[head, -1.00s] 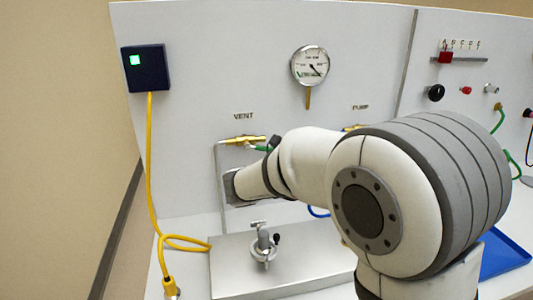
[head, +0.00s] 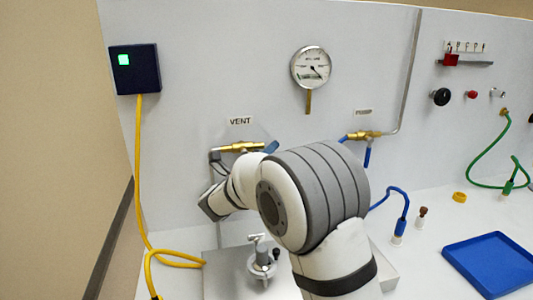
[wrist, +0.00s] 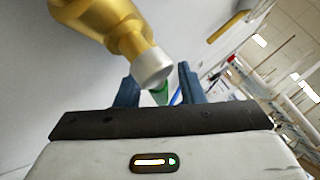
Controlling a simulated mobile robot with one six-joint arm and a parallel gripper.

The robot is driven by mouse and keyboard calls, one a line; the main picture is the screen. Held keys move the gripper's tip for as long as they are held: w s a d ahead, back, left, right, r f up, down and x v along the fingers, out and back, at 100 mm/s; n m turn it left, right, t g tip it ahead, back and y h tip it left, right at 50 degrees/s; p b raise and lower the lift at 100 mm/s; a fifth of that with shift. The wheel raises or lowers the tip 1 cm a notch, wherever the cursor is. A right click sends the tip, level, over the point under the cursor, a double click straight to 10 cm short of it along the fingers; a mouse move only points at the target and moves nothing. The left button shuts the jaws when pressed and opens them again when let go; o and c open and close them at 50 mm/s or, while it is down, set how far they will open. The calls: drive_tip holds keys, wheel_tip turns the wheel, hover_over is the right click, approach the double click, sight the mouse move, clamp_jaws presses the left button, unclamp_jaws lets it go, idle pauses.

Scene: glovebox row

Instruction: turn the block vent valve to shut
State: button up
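The brass vent valve (head: 238,148) is on the back panel under the VENT label (head: 240,121) in the head view. A slate-blue piece (head: 271,147) shows at its right end; I cannot tell whether it is the lever or my finger. My gripper (wrist: 157,78) is open in the wrist view, its two dark blue fingers apart. A brass body (wrist: 105,22) with a silver end cap (wrist: 151,69) is close ahead, the cap in front of the gap. A little green shows behind the cap. My arm hides most of the gripper in the head view.
The pump valve (head: 363,135), with a blue lever hanging down, is to the right. A gauge (head: 311,68) is above. A metal plate (head: 219,284) with a clamp-like fitting (head: 262,262) lies below. A blue tray (head: 490,262) is at the right.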

drive_tip(key=shift+w+d, duration=0.1)
drive_tip(key=shift+c, duration=0.4)
clamp_jaws()
